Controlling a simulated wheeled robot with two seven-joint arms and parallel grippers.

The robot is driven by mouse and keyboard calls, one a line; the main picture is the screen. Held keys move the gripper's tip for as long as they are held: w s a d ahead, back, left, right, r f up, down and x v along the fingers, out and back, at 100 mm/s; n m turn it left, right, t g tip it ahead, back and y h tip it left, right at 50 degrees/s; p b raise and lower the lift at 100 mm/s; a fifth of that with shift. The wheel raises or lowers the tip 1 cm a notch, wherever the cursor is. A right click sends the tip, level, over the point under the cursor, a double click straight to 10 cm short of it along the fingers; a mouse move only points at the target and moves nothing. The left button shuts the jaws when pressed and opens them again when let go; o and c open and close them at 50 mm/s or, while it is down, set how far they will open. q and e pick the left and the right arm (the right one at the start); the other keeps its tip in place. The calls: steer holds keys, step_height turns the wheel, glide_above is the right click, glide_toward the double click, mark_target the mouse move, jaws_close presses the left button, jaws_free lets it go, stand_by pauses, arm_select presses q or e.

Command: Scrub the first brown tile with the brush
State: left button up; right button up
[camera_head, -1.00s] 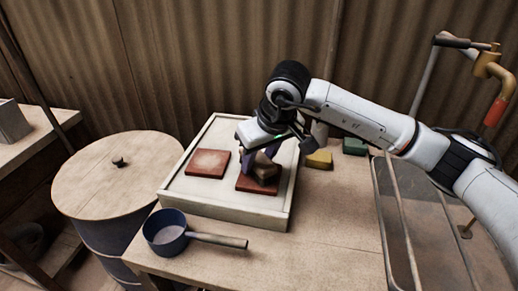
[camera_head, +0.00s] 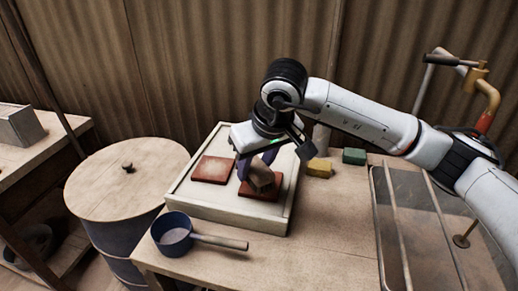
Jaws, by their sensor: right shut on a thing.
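Two reddish-brown tiles lie flat on a pale square tray (camera_head: 203,208) on the table. The left brown tile (camera_head: 213,169) is in full view. The right brown tile (camera_head: 262,192) is partly hidden under my right gripper (camera_head: 256,172) and the brush. My right gripper points down and is shut on the brush (camera_head: 261,176), a brownish block held at the right tile. I cannot tell whether the brush touches the tile. My left gripper is not in view.
A blue saucepan (camera_head: 171,232) with its handle to the right stands at the table's front left. A yellow block (camera_head: 319,168) and a green block (camera_head: 354,156) lie right of the tray. A lidded barrel (camera_head: 110,181) stands left; a metal-railed basin (camera_head: 420,215) is at right.

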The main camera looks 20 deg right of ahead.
steer(key=shift+r+p, duration=0.85)
steer(key=shift+r, duration=0.9)
